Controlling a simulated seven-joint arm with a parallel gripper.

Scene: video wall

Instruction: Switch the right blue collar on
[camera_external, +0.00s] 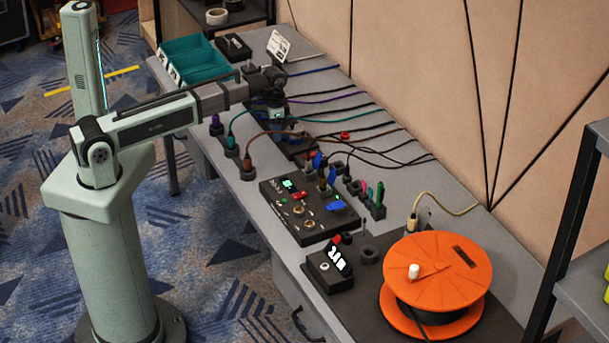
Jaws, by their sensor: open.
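A dark control panel (309,211) lies on the grey bench, with switches, knobs, a green-lit display and coloured parts. A blue part (336,205) sits near its right corner. More blue pieces (316,160) stand upright at its back edge, near red ones. At this size I cannot tell which of these is the right blue collar, or its switch state. My gripper (277,122) points down over the back part of the bench, above a dark block with cables, well behind and left of the panel. Its fingers are small and partly hidden; it is open, with nothing visible in it.
An orange cable reel (436,272) and a small black box (330,270) stand at the front right. Teal bins (192,61) are at the back left. Several cables run from the wall, and upright plugs (248,166) line the left edge.

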